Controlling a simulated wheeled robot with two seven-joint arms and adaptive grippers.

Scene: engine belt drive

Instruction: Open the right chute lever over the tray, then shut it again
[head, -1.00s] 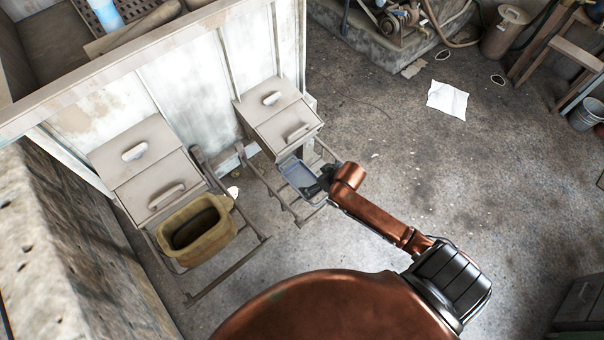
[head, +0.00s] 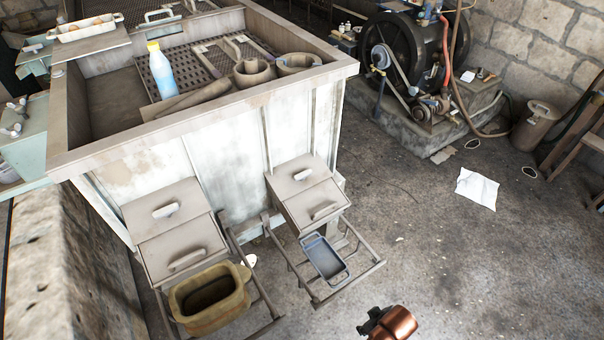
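The right chute (head: 287,190) is a pale grey box with a sloping front on the white bin wall. It has an upper handle (head: 302,174) and a lower handle (head: 322,210); its lid panels look closed. The blue-grey tray (head: 325,258) sits on the rails below this chute and looks empty. My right gripper (head: 372,322) is at the bottom edge, in front of and to the right of the tray, apart from it. Its dark fingers are small and partly hidden, so I cannot tell how far they are open. My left gripper is not in view.
The left chute (head: 160,235) has a yellowish tub (head: 208,305) below it on rails. A blue-and-white bottle (head: 160,70) stands in the big bin. An engine (head: 405,60) is at the back. White paper (head: 477,188) lies on the floor; the floor at right is mostly clear.

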